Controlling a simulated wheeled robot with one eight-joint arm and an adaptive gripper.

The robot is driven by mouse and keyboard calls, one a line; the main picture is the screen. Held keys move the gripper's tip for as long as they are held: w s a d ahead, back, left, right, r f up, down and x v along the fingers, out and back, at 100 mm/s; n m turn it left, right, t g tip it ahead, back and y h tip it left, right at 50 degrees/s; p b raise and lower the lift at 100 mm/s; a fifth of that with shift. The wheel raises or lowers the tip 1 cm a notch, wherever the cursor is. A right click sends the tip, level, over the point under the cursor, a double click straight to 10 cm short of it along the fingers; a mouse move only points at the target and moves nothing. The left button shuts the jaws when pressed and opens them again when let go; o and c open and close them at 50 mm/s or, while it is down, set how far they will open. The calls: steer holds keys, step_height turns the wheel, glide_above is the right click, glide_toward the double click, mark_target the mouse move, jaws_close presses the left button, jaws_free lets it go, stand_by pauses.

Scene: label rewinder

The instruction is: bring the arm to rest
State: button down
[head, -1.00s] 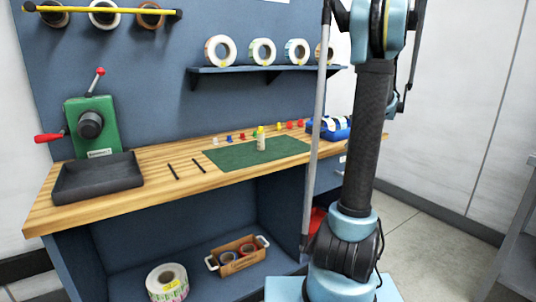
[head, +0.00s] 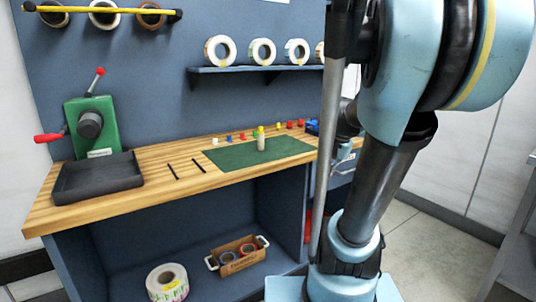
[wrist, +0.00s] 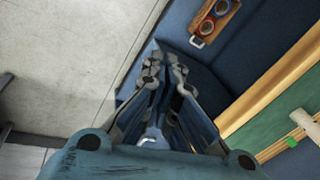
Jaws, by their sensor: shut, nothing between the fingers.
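My gripper (wrist: 165,70) shows in the wrist view with its two fingers close together and nothing between them. It hangs in the air in front of the workbench, pointing toward the blue lower part. In the head view my arm fills the right side, folded in front of the bench's right end; I cannot make out the fingers there.
The wooden bench top (head: 110,203) carries a green rewinder (head: 93,128), a dark tray (head: 98,180) and a green mat (head: 225,157) with a small bottle (head: 261,140). A crate of rolls (head: 237,256) and a large label roll (head: 167,283) are on the lower shelf.

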steer(key=s+a+f+n+h, duration=0.1)
steer(key=s+f+n, duration=0.6)
steer(key=s, duration=0.7)
step_height(320, 180, down, 2)
steer(key=shift+a+f+n+h, duration=0.1)
steer(key=shift+a+n+h, duration=0.2)
steer(key=shift+n+h, duration=0.1)
